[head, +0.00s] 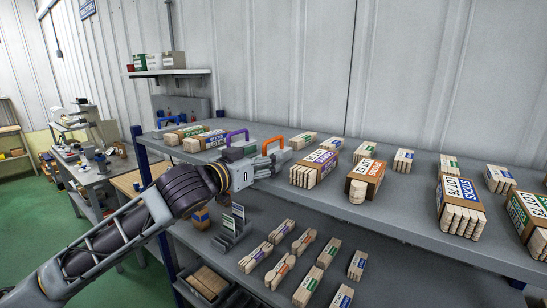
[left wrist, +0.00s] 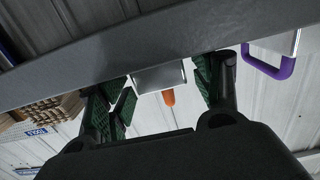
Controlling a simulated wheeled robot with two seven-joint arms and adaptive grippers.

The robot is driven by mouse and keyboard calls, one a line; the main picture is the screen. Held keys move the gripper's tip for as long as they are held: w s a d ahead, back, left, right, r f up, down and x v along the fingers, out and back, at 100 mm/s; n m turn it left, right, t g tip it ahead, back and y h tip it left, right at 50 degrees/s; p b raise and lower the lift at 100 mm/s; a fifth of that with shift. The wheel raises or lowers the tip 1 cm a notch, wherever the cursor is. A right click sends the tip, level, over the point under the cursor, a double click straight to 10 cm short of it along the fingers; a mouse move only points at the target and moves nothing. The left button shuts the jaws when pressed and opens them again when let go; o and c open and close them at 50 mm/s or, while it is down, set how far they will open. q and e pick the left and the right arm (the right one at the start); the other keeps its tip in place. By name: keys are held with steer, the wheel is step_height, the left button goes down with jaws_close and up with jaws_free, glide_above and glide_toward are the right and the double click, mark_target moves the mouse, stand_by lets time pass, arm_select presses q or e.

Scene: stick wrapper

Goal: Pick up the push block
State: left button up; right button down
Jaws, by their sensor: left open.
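Two handled blocks stand near the back of the upper shelf in the head view: one with an orange handle (head: 272,143) and one with a purple handle (head: 237,134). Which is the push block is not clear. My left gripper (head: 273,161) is open in front of the orange-handled one and hides its lower part. In the left wrist view, a grey metal block (left wrist: 158,78) with an orange part (left wrist: 168,98) shows between the open green-padded fingers (left wrist: 160,90). No contact is visible. The purple handle (left wrist: 270,62) is off to the right there. My right gripper is out of view.
A bundle of sticks (head: 316,167) stands right of my gripper, with more bundles along the upper shelf (head: 385,205). The shelf's front edge crosses the left wrist view (left wrist: 90,72).

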mark_target(273, 150)
arm_select(q)
steer(key=shift+w, duration=0.1)
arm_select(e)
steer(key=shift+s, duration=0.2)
arm_select(q)
steer(key=shift+p+x, duration=0.35)
steer(key=shift+x, duration=1.45)
steer(key=shift+w+d+f+p, duration=0.1)
steer(key=shift+w+d+p, duration=0.25)
steer(key=shift+w, duration=0.3)
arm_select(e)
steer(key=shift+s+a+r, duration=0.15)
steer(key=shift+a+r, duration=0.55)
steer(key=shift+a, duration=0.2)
arm_select(q)
steer(key=shift+c, duration=0.2)
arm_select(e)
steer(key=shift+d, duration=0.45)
arm_select(q)
steer(key=c, duration=0.7)
jaws_close()
